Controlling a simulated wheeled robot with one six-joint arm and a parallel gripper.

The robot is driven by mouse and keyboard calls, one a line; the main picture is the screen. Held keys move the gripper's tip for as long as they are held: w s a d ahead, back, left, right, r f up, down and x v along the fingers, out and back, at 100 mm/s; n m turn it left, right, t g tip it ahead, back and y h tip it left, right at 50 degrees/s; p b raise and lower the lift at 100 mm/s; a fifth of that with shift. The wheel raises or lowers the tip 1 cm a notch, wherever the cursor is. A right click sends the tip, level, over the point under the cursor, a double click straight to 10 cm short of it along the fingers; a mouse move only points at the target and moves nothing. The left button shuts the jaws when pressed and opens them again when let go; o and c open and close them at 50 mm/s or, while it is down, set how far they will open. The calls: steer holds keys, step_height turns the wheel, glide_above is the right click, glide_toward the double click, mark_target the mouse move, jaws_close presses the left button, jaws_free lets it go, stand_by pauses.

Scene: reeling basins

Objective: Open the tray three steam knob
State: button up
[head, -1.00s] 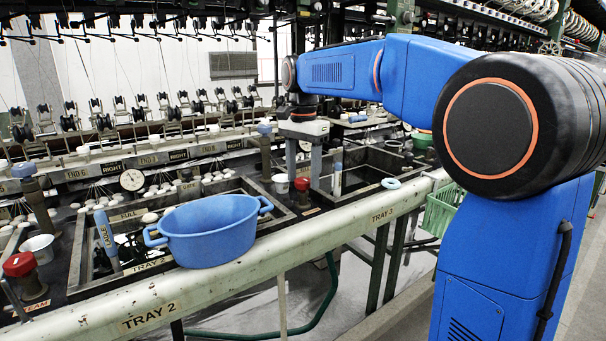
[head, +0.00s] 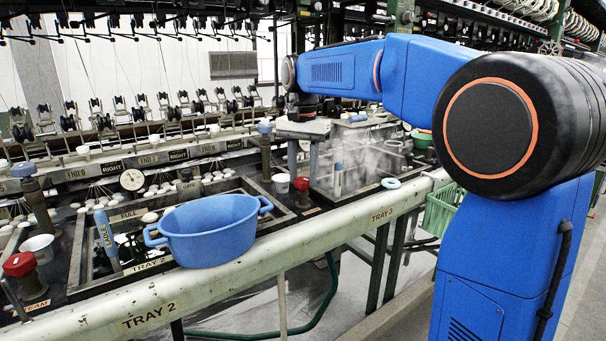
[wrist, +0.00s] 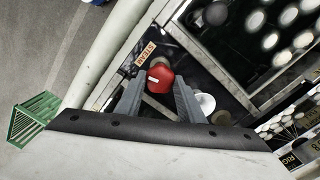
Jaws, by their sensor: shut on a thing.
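The red steam knob (wrist: 160,78) with a white mark shows between my fingers in the wrist view, next to a label (wrist: 145,54) reading STEAM. In the head view the knob (head: 301,184) is small and sits under my gripper at the left end of the tray three basin (head: 345,195). My gripper (wrist: 158,88) points down and is shut on the knob, one finger on each side. It also shows in the head view (head: 303,170). White steam (head: 370,155) hangs over the tray three basin.
A blue two-handled tub (head: 210,230) stands at the tray two basin. A white cup (head: 281,182) is close left of my gripper. The pale front rail (head: 340,232) runs along the basins. A green crate (head: 440,210) is at the right.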

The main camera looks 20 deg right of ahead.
mark_target(303, 179)
steer(key=n, duration=1.3)
steer(key=shift+n, duration=0.4)
stand_by(0.4)
steer(key=o, duration=1.1)
steer(key=shift+c, duration=0.2)
steer(key=shift+r, duration=0.1)
step_height(303, 179, up, 17)
steer(key=shift+r, duration=0.15)
